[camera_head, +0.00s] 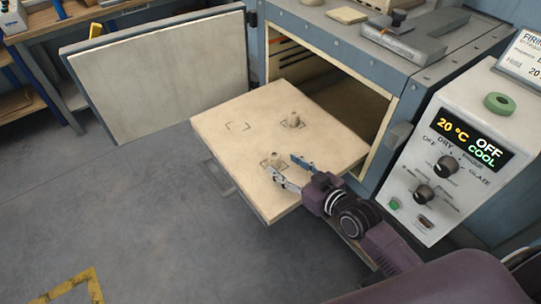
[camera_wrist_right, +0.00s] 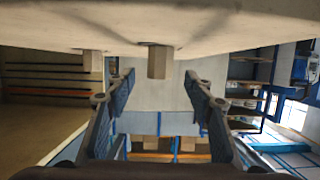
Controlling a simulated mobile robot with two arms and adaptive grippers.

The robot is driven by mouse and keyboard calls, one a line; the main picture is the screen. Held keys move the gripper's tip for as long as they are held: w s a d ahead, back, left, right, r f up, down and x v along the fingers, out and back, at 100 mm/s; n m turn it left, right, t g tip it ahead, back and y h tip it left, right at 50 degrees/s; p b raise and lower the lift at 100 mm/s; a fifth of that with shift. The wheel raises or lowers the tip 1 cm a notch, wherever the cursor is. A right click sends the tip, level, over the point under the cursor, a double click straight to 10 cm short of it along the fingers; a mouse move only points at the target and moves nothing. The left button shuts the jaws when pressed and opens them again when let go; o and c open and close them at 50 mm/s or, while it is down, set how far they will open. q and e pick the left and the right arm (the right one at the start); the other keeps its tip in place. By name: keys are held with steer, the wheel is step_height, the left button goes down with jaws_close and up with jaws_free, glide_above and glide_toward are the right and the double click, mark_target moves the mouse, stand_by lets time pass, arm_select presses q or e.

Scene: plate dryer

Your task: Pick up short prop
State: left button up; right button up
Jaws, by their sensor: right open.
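Two small beige props stand upright on the pale pulled-out shelf (camera_head: 222,125). The nearer prop (camera_head: 275,160) stands on a marked square; the farther prop (camera_head: 294,119) stands on another. I cannot tell for sure which is shorter. My right gripper (camera_head: 283,165) is open at the nearer prop, its two fingers pointing toward it. In the right wrist view the shelf is along the top, and a prop (camera_wrist_right: 158,62) appears between the open fingers (camera_wrist_right: 159,76), apart from both. The other prop (camera_wrist_right: 93,61) is to the left there. My left gripper is not in view.
The open dryer (camera_head: 325,85) is behind the shelf, with its door (camera_head: 160,85) swung out at left.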

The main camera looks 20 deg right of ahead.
mark_target(278, 160)
steer(key=shift+p+x, duration=0.3)
steer(key=shift+x, duration=0.75)
steer(key=x, duration=0.3)
steer(key=shift+w+r, duration=0.1)
steer(key=shift+w, duration=0.15)
steer(key=shift+w+a, duration=0.1)
steer(key=shift+w, duration=0.05)
steer(key=c, duration=1.2)
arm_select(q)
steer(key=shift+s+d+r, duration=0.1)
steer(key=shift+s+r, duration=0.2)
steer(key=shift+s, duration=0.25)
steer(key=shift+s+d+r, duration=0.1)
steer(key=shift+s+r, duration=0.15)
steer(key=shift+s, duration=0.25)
arm_select(e)
steer(key=shift+c, duration=0.5)
steer(key=shift+w, duration=0.1)
